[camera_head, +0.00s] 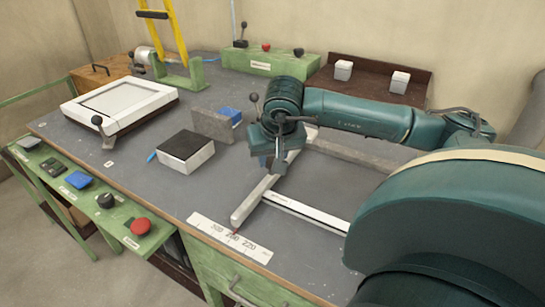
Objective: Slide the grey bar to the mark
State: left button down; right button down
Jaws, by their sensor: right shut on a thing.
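The grey bar (257,199) lies slantwise on the dark bench top, its near end close to the bench's front edge. My right gripper (275,165) points down over the bar's middle and is shut on it; the gripper body hides that stretch and the fingertips are hard to see. A white scale plate (213,229) with the printed numbers 300, 260 and 220 lies along the front edge. A small red mark (235,232) shows on it, just in front of the bar's near end. My left gripper is out of view.
A white rail (305,213) runs to the right from near the bar. A black-topped white block (186,152), a grey plate (212,126) and a white framed panel (122,100) stand to the left. A green control box (270,64) is behind.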

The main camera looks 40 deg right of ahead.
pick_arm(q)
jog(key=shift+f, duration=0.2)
pick_arm(e)
jog(key=c, duration=1.1)
grip_release()
pick_arm(q)
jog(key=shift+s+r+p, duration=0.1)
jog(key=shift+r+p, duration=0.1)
jog(key=shift+p, duration=0.2)
pick_arm(e)
jog(key=v, duration=1.3)
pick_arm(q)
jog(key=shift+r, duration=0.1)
pick_arm(e)
jog(key=shift+s, duration=0.1)
